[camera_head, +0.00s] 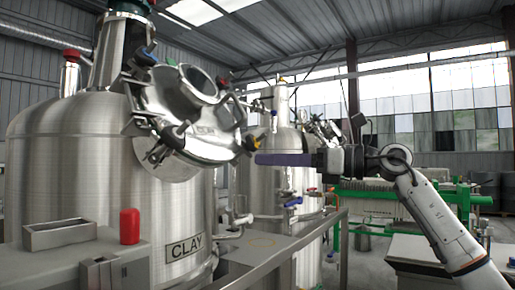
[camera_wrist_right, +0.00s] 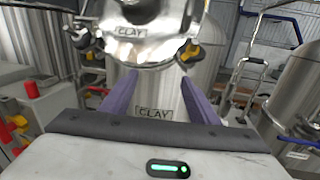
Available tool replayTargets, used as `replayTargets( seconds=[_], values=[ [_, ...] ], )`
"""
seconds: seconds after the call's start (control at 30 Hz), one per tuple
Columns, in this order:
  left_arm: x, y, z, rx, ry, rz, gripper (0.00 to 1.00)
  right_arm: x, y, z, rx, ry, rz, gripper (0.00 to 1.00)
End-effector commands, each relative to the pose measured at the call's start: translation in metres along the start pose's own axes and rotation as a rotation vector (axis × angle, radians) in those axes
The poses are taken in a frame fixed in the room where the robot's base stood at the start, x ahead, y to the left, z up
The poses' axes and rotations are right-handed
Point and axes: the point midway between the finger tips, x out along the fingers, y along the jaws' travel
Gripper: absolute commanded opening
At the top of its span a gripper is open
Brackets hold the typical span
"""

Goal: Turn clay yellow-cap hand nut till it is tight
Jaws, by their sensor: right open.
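The clay tank (camera_head: 90,150) is a big steel vessel with a CLAY plate, at the left in the head view. Its round lid (camera_head: 200,140) has several clamp nuts around the rim. The yellow-cap hand nut (camera_head: 252,142) is on the lid's right edge. It also shows in the right wrist view (camera_wrist_right: 189,50), above and beyond the right finger. My right gripper (camera_head: 260,158) has long purple fingers and is just below and right of the nut in the head view. In the wrist view the fingers (camera_wrist_right: 155,88) are apart with nothing between them. My left gripper is not in view.
A second steel tank (camera_head: 283,180) stands behind the fingers. A steel tray (camera_head: 60,234) and a red cylinder (camera_head: 130,226) are at the lower left. A metal rail (camera_head: 290,250) crosses the front. A green-framed machine (camera_head: 375,200) stands at the right.

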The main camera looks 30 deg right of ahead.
Motion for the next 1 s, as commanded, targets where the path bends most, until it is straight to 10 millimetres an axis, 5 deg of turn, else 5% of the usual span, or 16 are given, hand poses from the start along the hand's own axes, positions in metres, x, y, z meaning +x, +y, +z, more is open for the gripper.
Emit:
replayTargets(
  seconds=[0.1, 0.27, 0.7, 1.0],
  values=[
    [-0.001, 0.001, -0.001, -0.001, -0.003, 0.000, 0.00, -0.041, -0.019, 0.035, -0.089, 0.015, -0.094, 0.55],
    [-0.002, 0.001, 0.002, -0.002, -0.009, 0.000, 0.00, -0.059, -0.030, 0.048, -0.128, 0.029, -0.144, 0.55],
    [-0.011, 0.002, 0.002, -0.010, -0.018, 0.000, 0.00, 0.013, -0.038, 0.048, -0.127, 0.029, -0.140, 0.55],
    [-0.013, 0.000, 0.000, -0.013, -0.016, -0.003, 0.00, 0.038, -0.043, 0.046, -0.129, 0.029, -0.143, 0.55]
  ],
)
